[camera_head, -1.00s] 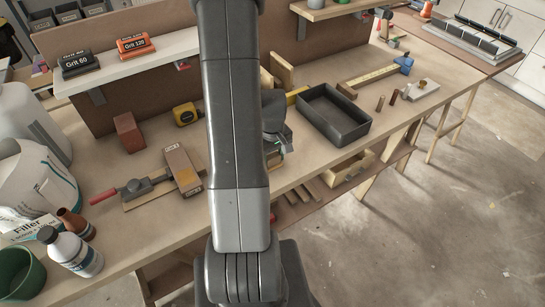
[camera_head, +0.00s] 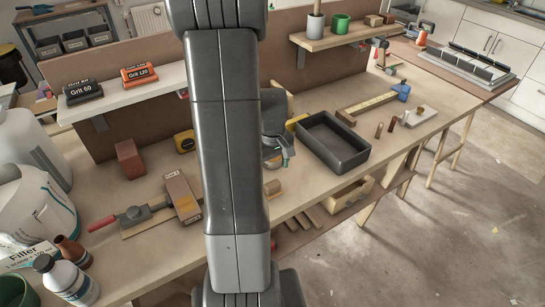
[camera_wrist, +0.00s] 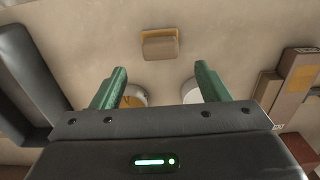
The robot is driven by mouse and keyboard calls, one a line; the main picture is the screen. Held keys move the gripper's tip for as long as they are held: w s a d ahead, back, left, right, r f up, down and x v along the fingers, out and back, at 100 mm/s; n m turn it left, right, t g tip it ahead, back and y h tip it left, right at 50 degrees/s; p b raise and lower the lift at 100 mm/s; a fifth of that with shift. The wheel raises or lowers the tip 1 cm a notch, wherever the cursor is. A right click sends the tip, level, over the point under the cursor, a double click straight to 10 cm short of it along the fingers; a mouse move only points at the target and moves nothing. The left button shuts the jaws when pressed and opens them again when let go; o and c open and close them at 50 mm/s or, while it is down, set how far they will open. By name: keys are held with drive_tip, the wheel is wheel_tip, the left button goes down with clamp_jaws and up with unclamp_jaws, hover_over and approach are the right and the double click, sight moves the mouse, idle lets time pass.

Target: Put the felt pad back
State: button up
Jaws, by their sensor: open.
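In the head view my gripper (camera_head: 280,153) is over the bench, left of the black tray, mostly hidden by my arm.
The black tray (camera_head: 365,157) looks empty. A long brown sanding block (camera_head: 181,196) and a red-handled tool (camera_head: 133,214) lie left. Two pale round things (camera_wrist: 190,92) sit partly behind my fingers. A shelf (camera_head: 137,92) holds Grit 60 and Grit 120 blocks.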

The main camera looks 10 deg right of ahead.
drive_tip(key=shift+r, duration=1.8)
